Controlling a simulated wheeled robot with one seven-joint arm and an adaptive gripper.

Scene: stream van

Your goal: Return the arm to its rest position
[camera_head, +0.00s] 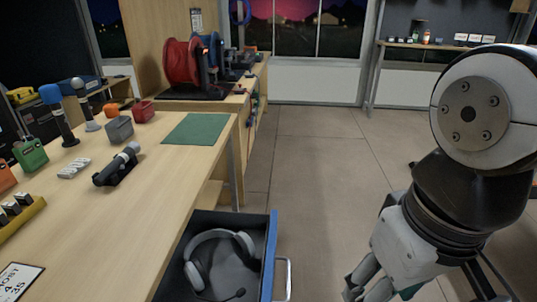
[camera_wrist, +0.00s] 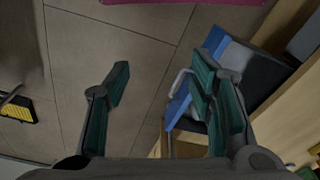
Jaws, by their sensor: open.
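My gripper (camera_head: 362,280) hangs low at the right in the head view, beside the open drawer and over the floor. My arm's white and black links fill the right of the head view. The blue-fronted drawer (camera_head: 270,255) stands pulled out under the table, with a grey headset (camera_head: 205,245) lying in it. The drawer also shows in the wrist view (camera_wrist: 180,104), partly behind the right finger.
The wooden table (camera_head: 140,215) at the left carries microphones, a green mat (camera_head: 195,128) and small boxes. A bench with a red cable reel (camera_head: 183,62) stands behind. A shelf (camera_head: 420,44) is at the back right. The floor (camera_head: 315,170) in the middle is clear.

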